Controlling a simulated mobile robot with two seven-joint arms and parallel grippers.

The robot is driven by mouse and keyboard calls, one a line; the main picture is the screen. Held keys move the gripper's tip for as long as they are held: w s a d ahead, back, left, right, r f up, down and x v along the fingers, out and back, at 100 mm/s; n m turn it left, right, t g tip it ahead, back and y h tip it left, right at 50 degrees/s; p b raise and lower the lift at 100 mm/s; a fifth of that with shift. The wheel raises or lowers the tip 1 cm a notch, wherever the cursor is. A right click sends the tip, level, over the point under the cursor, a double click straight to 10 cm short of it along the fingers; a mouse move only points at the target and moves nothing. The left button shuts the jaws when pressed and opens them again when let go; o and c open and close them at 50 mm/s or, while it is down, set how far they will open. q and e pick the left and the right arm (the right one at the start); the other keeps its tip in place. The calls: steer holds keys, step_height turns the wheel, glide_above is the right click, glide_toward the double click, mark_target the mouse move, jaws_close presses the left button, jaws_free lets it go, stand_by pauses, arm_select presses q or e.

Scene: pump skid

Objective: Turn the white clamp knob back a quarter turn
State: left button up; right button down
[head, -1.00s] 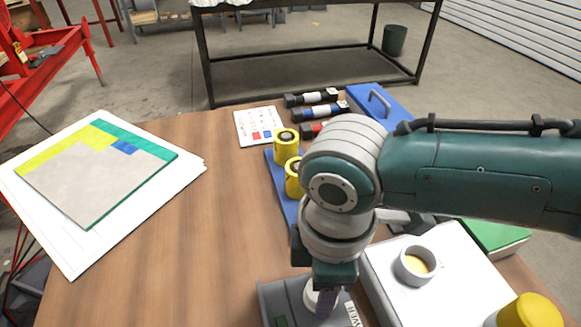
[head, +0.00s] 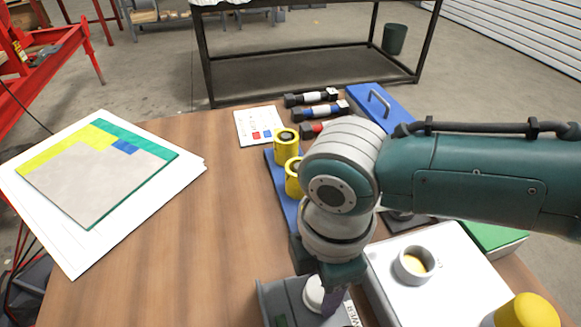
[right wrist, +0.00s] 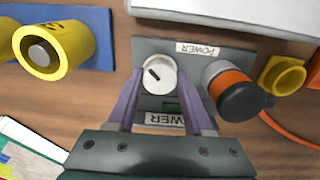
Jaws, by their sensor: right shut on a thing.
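The white clamp knob (right wrist: 158,74) is round with a dark mark on its face, on the grey POWER unit (right wrist: 146,48). In the head view the knob (head: 314,294) is partly hidden by my right gripper (head: 328,298). In the right wrist view the two purple fingers of my right gripper (right wrist: 159,82) are on either side of the knob, shut on it. The dark mark runs diagonally, upper left to lower right. My left gripper is in neither view.
An orange and black connector (right wrist: 234,92) sits close right of the knob, with an orange cable (right wrist: 290,132). Yellow cylinders (head: 286,146) stand on a blue plate to the left. A white box (head: 455,262) is at right. The table's left-middle is clear.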

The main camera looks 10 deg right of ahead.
mark_target(321, 288)
steer(key=shift+c, duration=1.4)
jaws_free()
step_height(321, 288, up, 10)
steer(key=p, duration=0.2)
steer(key=shift+p, duration=0.4)
